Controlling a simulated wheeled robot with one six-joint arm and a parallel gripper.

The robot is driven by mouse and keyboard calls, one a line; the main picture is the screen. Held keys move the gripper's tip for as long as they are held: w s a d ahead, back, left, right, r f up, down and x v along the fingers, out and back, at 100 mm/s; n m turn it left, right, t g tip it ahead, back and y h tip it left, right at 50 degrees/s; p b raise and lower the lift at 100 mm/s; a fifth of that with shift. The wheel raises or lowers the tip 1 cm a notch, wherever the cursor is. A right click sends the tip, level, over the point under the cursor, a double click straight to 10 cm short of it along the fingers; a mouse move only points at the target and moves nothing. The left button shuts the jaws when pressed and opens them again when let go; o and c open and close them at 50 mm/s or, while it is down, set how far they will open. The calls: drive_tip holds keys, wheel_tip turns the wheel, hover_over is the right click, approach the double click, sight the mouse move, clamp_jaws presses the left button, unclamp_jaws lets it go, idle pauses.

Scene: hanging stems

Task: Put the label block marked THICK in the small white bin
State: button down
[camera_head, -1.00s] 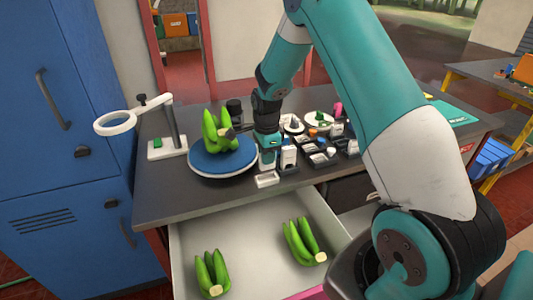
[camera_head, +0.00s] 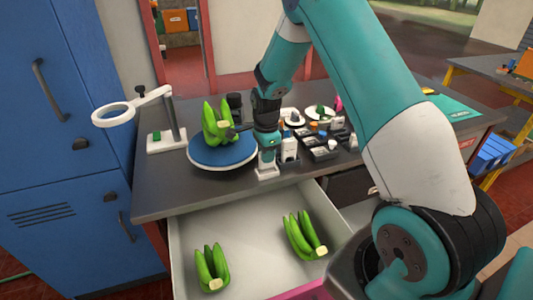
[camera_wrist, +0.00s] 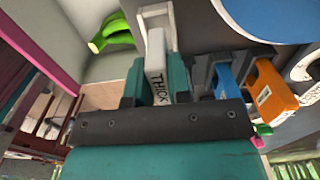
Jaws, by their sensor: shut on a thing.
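My gripper (camera_wrist: 158,88) has teal fingers and is shut on a white label block (camera_wrist: 156,52) marked THICK. The small white bin (camera_wrist: 172,14) lies at the far end of the block in the wrist view, and its walls frame that end. I cannot tell how far the block reaches into it. In the head view the bin (camera_head: 267,173) stands near the table's front edge, with my gripper (camera_head: 268,160) directly above it. The block is mostly hidden there by the fingers.
A blue round plate (camera_head: 222,158) with green bananas stands close on the left. A white upright object (camera_head: 289,150) and dark trays (camera_head: 325,153) stand to the right. Blue (camera_wrist: 227,78) and orange (camera_wrist: 268,94) blocks show beside my gripper. An open drawer (camera_head: 258,250) holds bananas below.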

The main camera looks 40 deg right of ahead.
drive_tip(key=shift+f, duration=0.1)
drive_tip(key=shift+f+b, duration=0.95)
drive_tip(key=shift+f, duration=0.45)
drive_tip(key=c, duration=1)
unclamp_jaws()
wheel_tip(320, 180, up, 18)
drive_tip(key=shift+f+b, duration=0.25)
drive_tip(key=shift+b, duration=0.75)
drive_tip(key=s+a+r+n+y, duration=0.1)
drive_tip(key=s+a+n, duration=0.7)
drive_tip(key=s+n, duration=0.1)
drive_tip(key=s+a+r+n+y, duration=0.1)
drive_tip(key=s+a+r+n, duration=0.1)
drive_tip(key=s+a+n, duration=0.6)
drive_tip(key=s+a+r+n+y, duration=0.2)
drive_tip(key=s+a+n, duration=0.6)
drive_tip(key=s+n, duration=0.3)
drive_tip(key=shift+s, duration=0.15)
